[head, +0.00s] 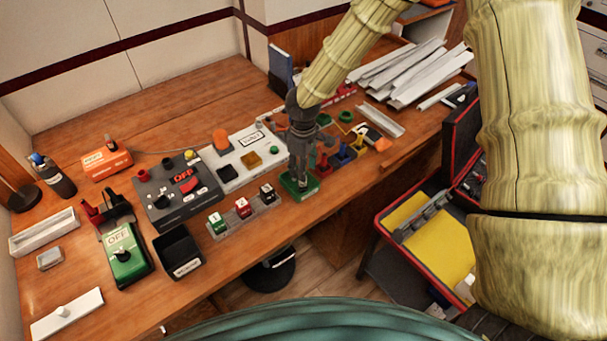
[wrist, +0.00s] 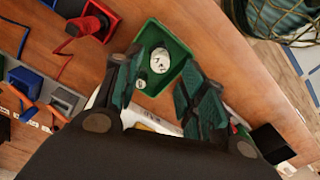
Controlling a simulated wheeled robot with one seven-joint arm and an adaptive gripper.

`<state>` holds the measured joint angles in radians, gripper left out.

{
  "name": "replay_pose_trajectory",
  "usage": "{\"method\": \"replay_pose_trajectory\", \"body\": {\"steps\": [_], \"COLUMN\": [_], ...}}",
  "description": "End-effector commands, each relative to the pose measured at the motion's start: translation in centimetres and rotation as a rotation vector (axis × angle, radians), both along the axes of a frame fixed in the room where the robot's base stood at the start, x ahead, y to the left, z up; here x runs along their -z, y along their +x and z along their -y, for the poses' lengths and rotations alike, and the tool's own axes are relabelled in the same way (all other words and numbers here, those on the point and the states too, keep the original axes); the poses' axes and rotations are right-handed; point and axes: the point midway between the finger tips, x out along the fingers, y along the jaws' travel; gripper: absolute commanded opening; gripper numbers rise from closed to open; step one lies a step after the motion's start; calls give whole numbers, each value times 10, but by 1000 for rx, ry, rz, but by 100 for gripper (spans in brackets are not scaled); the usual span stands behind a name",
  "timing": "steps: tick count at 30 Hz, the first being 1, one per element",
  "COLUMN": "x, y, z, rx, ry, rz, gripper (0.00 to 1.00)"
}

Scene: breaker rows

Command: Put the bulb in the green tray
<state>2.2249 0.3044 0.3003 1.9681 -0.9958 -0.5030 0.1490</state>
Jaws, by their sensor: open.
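The green tray (head: 297,191) sits near the front edge of the wooden table in the head view, right under my gripper (head: 302,182). In the wrist view the green tray (wrist: 178,45) lies between and beyond the fingers of my gripper (wrist: 165,85). A white round bulb (wrist: 158,66) lies inside the tray, with a small pale part (wrist: 141,84) at its lower left. The fingers are apart, one on each side of the tray, and nothing is held between them. In the head view the bulb is mostly hidden by the gripper.
Left of the tray stands a rack of numbered blocks (head: 242,208), with a black bin (head: 180,252) beyond. Red and blue pieces (head: 341,155) stand close on the tray's right. Metal strips (head: 412,72) lie at the back right. The table's front edge is near.

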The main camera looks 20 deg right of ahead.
Motion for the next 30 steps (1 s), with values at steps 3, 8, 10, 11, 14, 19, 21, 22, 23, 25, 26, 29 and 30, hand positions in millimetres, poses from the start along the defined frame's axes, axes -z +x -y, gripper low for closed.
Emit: {"method": "replay_pose_trajectory", "body": {"steps": [3,8,10,11,14,19,21,22,23,25,26,29,30], "x": [-17,-40,-48,-52,-60,-69,-70,-70,-70,-70,-70,-70,-69], "y": [1,0,0,0,0,0,-1,-1,-1,-1,-1,-1,-1], "z": [0,0,0,0,0,1,0,1,1,0,0,0,0], "rx": [2,2,1,1,1,1,1,1,1,1,1,1,2], "ry": [1,1,1,0,1,0,0,0,0,0,0,0,2], "rz": [3,3,2,1,1,0,-1,-1,-1,-1,-1,-1,-3], "gripper": [41,41,41,41,41,41,41,41,41,41,41,41,41]}}
